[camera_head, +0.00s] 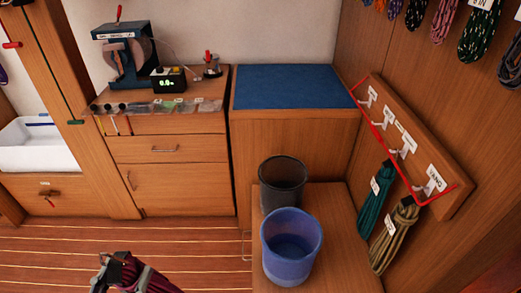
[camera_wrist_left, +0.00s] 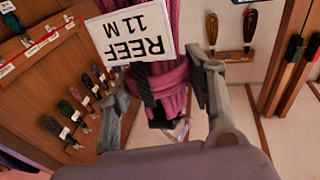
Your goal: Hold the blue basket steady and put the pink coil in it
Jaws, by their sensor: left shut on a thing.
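The blue basket (camera_head: 286,268) stands upright on a low wooden bench at the lower middle of the head view. It looks empty. My left gripper (camera_head: 117,264) is at the bottom left of the head view, well left of the basket. It is shut on the pink coil (camera_head: 152,281), which is cut off by the lower edge and looks dark there. In the left wrist view the pink coil (camera_wrist_left: 174,72) sits between the two grey fingers, with a white tag (camera_wrist_left: 130,30) reading "REEF 11 M". My right gripper is not in view.
A black basket (camera_head: 283,172) stands just behind the blue one. Green (camera_head: 373,200) and tan (camera_head: 396,236) coils hang from a labelled hook rail (camera_head: 425,165) at right. Open striped floor (camera_head: 190,250) lies between my left gripper and the bench (camera_head: 340,240).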

